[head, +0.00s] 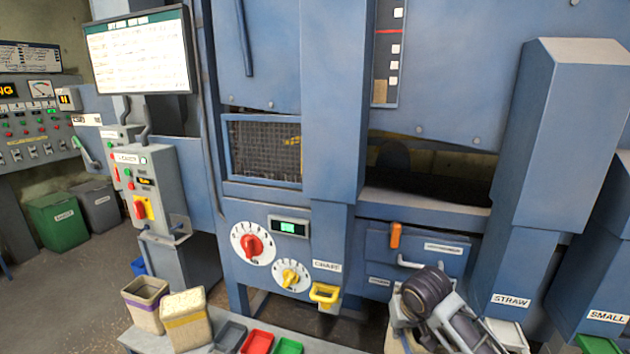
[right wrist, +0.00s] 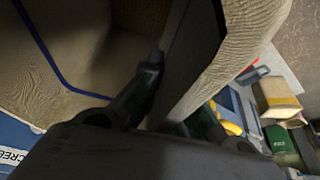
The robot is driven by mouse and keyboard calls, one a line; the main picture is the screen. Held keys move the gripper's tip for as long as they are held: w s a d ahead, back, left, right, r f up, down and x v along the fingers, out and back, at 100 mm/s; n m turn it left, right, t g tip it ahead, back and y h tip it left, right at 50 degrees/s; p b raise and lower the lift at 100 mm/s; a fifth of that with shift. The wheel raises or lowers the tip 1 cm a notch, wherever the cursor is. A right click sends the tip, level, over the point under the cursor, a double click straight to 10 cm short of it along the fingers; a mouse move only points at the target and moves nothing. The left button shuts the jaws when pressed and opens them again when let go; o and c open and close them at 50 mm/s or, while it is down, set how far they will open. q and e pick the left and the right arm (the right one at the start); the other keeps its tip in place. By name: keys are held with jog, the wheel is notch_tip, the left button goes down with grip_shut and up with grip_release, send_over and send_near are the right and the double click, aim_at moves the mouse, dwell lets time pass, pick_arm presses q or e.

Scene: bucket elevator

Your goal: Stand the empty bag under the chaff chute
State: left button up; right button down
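The chaff chute (head: 330,225) is a blue duct coming down the machine, with a CHAFF label and a yellow handle (head: 325,293) at its lower end. My right gripper (head: 408,312) is low in the head view, to the right of the chute's end; its own arm partly hides it. In the right wrist view, the right gripper (right wrist: 168,100) is shut on the wall of a beige cloth bag (right wrist: 215,62). The bag's inside shows a blue stripe and no contents in the visible part. Most of the bag is hidden in the head view. My left gripper is not in view.
Two bags, one purple-striped (head: 146,304) and one yellow-striped (head: 186,320), stand at lower left. Grey, red (head: 257,342) and green trays lie beside them. The STRAW chute (head: 530,240) stands to the right. Dark space shows under the machine below the chaff chute.

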jog(key=shift+s+d+f, duration=0.1)
jog(key=shift+s+f, duration=0.9)
jog(key=shift+f, duration=0.25)
jog(key=shift+s+f, duration=1)
jog(key=shift+f, duration=0.2)
jog(key=shift+s+d+f, duration=0.1)
jog(key=shift+s+f, duration=0.9)
jog(key=shift+f, duration=0.25)
